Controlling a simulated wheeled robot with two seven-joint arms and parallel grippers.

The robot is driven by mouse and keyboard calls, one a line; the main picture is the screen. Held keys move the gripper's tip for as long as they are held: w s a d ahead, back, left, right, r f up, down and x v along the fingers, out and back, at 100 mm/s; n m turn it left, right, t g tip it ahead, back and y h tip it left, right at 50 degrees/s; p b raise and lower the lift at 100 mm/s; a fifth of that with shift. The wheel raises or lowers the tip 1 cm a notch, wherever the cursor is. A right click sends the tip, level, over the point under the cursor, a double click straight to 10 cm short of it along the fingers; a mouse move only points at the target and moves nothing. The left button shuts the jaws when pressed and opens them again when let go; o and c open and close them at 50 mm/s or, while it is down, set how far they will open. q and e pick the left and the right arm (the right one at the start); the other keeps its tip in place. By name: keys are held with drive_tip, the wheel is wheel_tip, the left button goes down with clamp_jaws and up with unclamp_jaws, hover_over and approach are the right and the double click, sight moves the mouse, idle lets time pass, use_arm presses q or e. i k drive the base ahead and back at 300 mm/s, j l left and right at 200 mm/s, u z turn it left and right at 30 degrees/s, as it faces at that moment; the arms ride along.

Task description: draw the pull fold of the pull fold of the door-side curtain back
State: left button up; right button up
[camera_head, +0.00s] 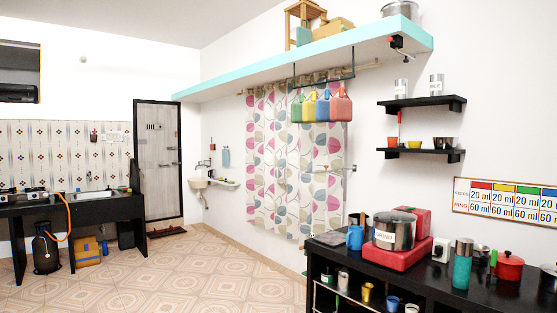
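A white curtain (270,150) with pink, grey and yellow leaf shapes hangs from a rod on the right-hand wall, in the middle of the view. Its left edge is the side nearer the door (158,165). I cannot make out a separate pull fold or a clear split between panels at this distance. Hanging coloured containers (321,107) hide part of its upper right. Neither of my grippers shows in this view.
A black counter (340,258) with a large pot (394,230) and red boxes stands at the lower right, in front of the curtain's right side. A small washbasin (197,183) is on the wall between door and curtain. The tiled floor (200,265) in the middle is clear.

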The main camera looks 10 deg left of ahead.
sight(280, 92)
drive_tip(key=i+u, duration=0.35)
drive_tip(key=i, duration=0.95)
drive_tip(key=i+j+u, duration=0.3)
drive_tip(key=i, duration=0.3)
drive_tip(key=i+l+u, duration=0.1)
drive_tip(key=i+u, duration=0.2)
drive_tip(key=i, duration=0.3)
drive_tip(key=i+l+u, duration=0.1)
drive_tip(key=i+u, duration=0.2)
drive_tip(key=i, duration=0.3)
drive_tip(key=i+l+u, duration=0.3)
drive_tip(key=i, duration=0.3)
drive_tip(key=i+l+z, duration=0.1)
drive_tip(key=i+z, duration=0.2)
drive_tip(key=i, duration=0.25)
drive_tip(key=i+z, duration=0.3)
drive_tip(key=i, duration=0.25)
drive_tip(key=i+j+z, duration=0.25)
drive_tip(key=i, duration=0.3)
drive_tip(key=i+j+z, duration=0.15)
drive_tip(key=i+z, duration=0.15)
drive_tip(key=i, duration=0.25)
